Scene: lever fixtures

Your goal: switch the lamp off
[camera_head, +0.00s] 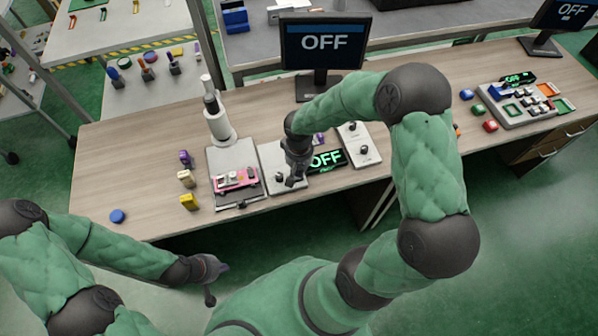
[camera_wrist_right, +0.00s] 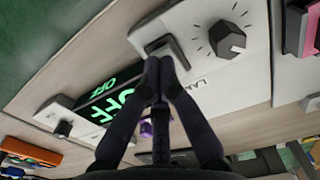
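A white panel (camera_head: 268,154) lies on the bench, with lettering reading "LAM", partly hidden, in the right wrist view (camera_wrist_right: 205,75). It carries a dark rocker-like switch (camera_wrist_right: 172,47) and a black knob (camera_wrist_right: 228,40) with tick marks. A display (camera_head: 327,160) beside the panel reads OFF in green; it also shows in the right wrist view (camera_wrist_right: 112,98). My right gripper (camera_head: 292,181) is over the panel. In the right wrist view its fingertips (camera_wrist_right: 159,66) are together at the switch's edge; contact is unclear. My left gripper (camera_head: 210,290) hangs in front of the bench, away from the panel.
A monitor (camera_head: 325,43) behind the panel also reads OFF. A board with a pink device (camera_head: 236,180) lies to the left, and another knob panel (camera_head: 359,145) to the right. A white upright fixture (camera_head: 217,120) stands behind.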

